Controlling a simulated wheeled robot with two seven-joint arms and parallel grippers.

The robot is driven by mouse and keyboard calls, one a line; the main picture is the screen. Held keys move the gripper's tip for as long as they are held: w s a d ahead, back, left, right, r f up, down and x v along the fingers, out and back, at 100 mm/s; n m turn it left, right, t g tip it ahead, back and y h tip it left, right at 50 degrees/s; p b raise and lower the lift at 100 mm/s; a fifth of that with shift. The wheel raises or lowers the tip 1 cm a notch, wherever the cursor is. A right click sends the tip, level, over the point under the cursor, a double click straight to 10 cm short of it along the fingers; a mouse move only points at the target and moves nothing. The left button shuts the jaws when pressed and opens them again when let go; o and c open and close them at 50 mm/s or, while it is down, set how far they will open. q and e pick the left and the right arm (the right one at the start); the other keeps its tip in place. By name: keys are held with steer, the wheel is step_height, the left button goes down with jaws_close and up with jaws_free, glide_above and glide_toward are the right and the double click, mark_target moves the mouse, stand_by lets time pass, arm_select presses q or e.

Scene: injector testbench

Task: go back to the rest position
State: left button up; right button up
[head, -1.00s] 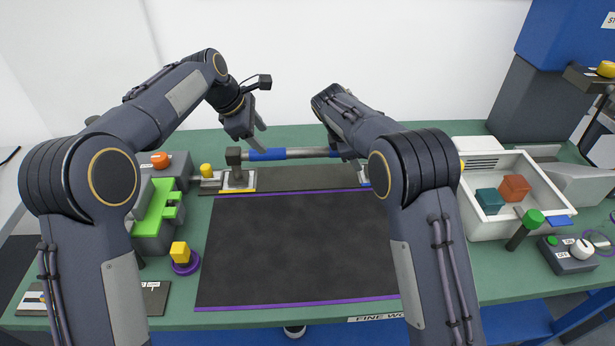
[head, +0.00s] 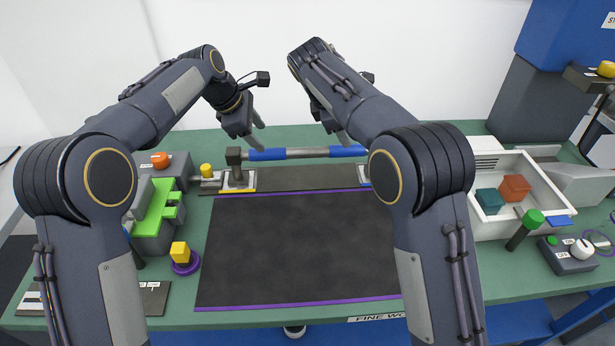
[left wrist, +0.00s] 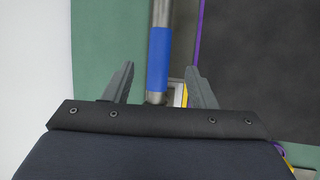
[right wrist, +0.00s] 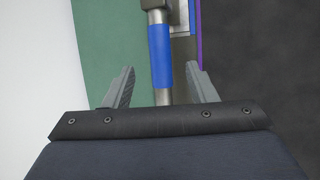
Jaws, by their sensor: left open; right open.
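My left gripper (head: 257,137) is open above the left end of a metal bar (head: 307,153) with blue sleeves. In the left wrist view the left blue sleeve (left wrist: 159,58) lies between and below the open fingers (left wrist: 160,88). My right gripper (head: 343,135) is above the bar's right part, mostly hidden by my arm in the head view. In the right wrist view its open fingers (right wrist: 160,90) straddle the line of the right blue sleeve (right wrist: 161,55), with nothing held. The bar rests on a stand (head: 238,180) at its left end.
A dark mat (head: 300,245) with purple edges lies empty in the middle. A white bin (head: 540,170) with teal and orange blocks and a control box (head: 570,255) are at right.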

stand_by(0.3)
